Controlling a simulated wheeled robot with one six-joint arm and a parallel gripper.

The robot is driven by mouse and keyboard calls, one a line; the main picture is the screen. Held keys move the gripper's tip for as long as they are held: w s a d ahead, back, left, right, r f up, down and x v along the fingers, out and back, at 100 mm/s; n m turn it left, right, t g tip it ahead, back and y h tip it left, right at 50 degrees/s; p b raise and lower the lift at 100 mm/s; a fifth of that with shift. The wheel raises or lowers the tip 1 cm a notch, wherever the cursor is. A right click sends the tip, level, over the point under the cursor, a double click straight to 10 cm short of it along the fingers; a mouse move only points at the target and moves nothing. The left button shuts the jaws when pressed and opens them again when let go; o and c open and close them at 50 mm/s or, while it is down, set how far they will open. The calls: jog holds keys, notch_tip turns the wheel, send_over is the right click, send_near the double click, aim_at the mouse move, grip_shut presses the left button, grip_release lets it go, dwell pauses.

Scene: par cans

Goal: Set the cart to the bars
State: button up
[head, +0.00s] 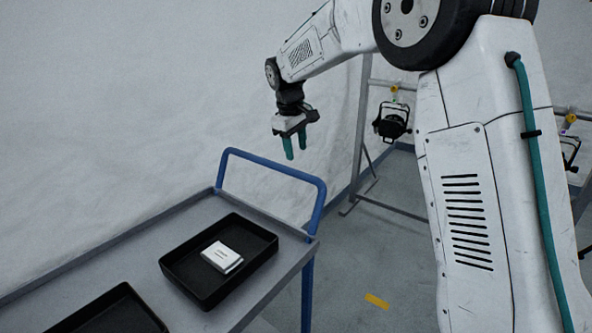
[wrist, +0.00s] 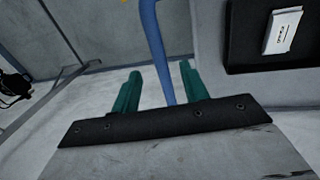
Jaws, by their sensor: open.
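The cart (head: 190,215) is a grey-topped trolley with a blue push handle (head: 275,168) at its far end. My gripper (head: 295,148) has green fingers and hangs above and behind the handle in the head view. It is open and empty. In the wrist view, the blue handle (wrist: 160,45) runs down between the two open green fingers (wrist: 160,82) in the picture; whether it lies at their depth I cannot tell. A metal frame with bars (head: 363,130) stands on the floor to the right of the cart. Part of it is hidden behind my arm.
A black tray (head: 188,288) on the cart holds a white box (head: 221,256). A second black tray (head: 125,300) is cut off at the bottom edge. Black lamps (head: 391,122) hang from the bars. Yellow tape (head: 376,301) marks the open floor.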

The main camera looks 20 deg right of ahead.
aim_at(297, 171)
jog(key=f, duration=0.3)
jog(key=w+f, duration=0.1)
jog(key=f, duration=0.1)
jog(key=w+d+f, duration=0.1)
jog(key=f, duration=0.2)
jog(key=shift+w+f, duration=0.2)
jog(key=shift+f, duration=0.15)
grip_shut()
